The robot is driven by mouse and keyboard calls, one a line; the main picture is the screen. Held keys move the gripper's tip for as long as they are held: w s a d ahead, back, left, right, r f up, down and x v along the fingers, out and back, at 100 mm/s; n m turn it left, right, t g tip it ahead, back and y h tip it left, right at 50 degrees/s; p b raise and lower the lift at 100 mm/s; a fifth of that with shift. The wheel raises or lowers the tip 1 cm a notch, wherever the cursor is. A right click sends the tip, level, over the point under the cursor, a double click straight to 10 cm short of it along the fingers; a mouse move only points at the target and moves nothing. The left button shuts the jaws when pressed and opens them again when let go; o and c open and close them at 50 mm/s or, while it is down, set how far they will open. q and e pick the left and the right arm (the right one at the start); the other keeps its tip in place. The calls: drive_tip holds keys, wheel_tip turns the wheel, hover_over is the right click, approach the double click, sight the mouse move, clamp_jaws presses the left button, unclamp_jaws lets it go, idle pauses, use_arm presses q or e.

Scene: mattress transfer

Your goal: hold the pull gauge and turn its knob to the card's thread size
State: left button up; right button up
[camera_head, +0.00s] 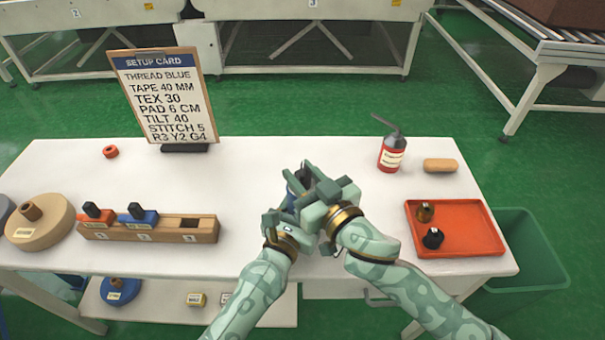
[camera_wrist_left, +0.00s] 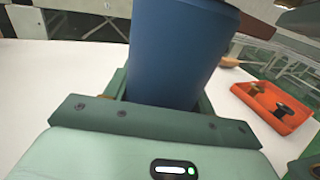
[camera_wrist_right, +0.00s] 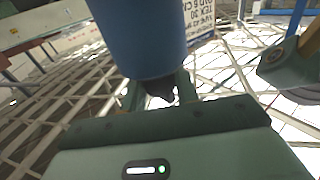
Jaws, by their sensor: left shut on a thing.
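The pull gauge has a blue body, which fills the upper middle of the left wrist view (camera_wrist_left: 175,50). My left gripper (camera_wrist_left: 160,100) is shut on this body, above the table's middle. In the right wrist view the gauge's blue body (camera_wrist_right: 140,35) hangs over my right gripper (camera_wrist_right: 158,90). A dark knob-like end (camera_wrist_right: 160,88) points down between its fingers, which look apart; contact is unclear. In the head view my right gripper (camera_head: 325,195) overlaps the left and hides most of the gauge. The setup card (camera_head: 165,95) stands upright and reads TEX 30. The gauge's scale is not visible.
A wooden rack (camera_head: 205,232) holds an orange and a blue piece; its third slot is empty. The table front beside the rack is clear.

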use_arm(q)
drive_tip(key=shift+r, duration=0.1)
use_arm(e)
drive_tip(key=shift+n+g+y, duration=0.3)
drive_tip(key=shift+n+y, duration=0.2)
drive_tip(key=n+g+y, duration=0.4)
drive_tip(key=g, duration=0.1)
drive_tip(key=n+g+y, duration=0.2)
drive_tip(key=g, duration=0.1)
drive_tip(key=shift+w, duration=0.1)
use_arm(q)
drive_tip(key=shift+d, duration=0.1)
use_arm(e)
drive_tip(key=n+g+y, duration=0.1)
drive_tip(key=n+g, duration=0.2)
drive_tip(key=g, duration=0.2)
drive_tip(key=shift+n, duration=0.4)
drive_tip(key=shift+n+g, duration=1.5)
drive_tip(key=shift+g, duration=1.4)
drive_tip(key=o, duration=1)
drive_tip(key=shift+c, duration=0.2)
